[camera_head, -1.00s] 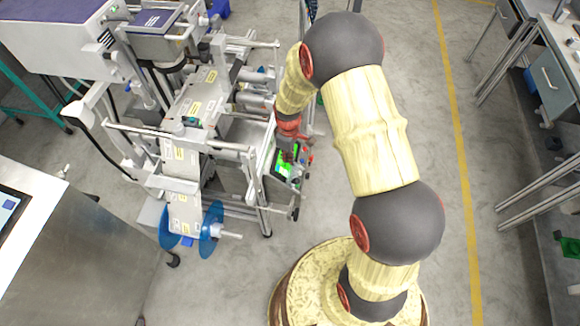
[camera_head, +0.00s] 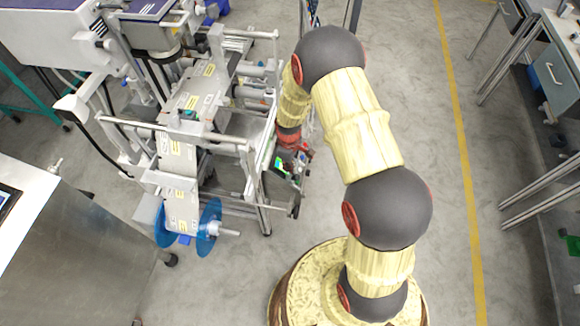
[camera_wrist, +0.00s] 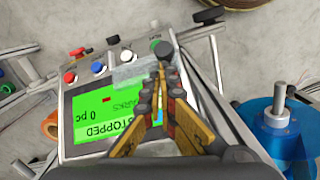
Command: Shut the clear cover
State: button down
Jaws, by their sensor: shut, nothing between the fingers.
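The clear cover (camera_wrist: 134,71) shows in the wrist view as a see-through piece at the upper edge of the control panel, beside the green screen (camera_wrist: 100,112). It looks raised from the panel, but its exact angle is hard to tell. My gripper (camera_wrist: 162,52) is shut and empty, with its fingertips at the right side of the cover. I cannot tell whether they touch it. In the head view my gripper (camera_head: 302,154) is over the panel (camera_head: 284,168) on the machine's right side, hiding part of it.
Red, blue and white buttons (camera_wrist: 98,68) line the panel beside the screen, which reads STOPPED. A blue reel (camera_wrist: 275,125) stands right of the panel in the wrist view. The reel machine (camera_head: 190,125) fills the left of the head view. Floor (camera_head: 430,130) right of my arm is clear.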

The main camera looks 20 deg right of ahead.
jog(key=shift+s+d+f, duration=0.55)
jog(key=shift+d+f, duration=0.2)
jog(key=shift+f, duration=0.2)
jog(key=shift+s+d+f, duration=0.55)
jog(key=shift+d+f, duration=0.15)
jog(key=shift+f, duration=0.2)
notch_tip(320, 180, up, 10)
jog(key=p, duration=0.6)
jog(key=shift+w+p, duration=0.25)
jog(key=shift+p, duration=0.1)
jog(key=shift+a+r, duration=0.1)
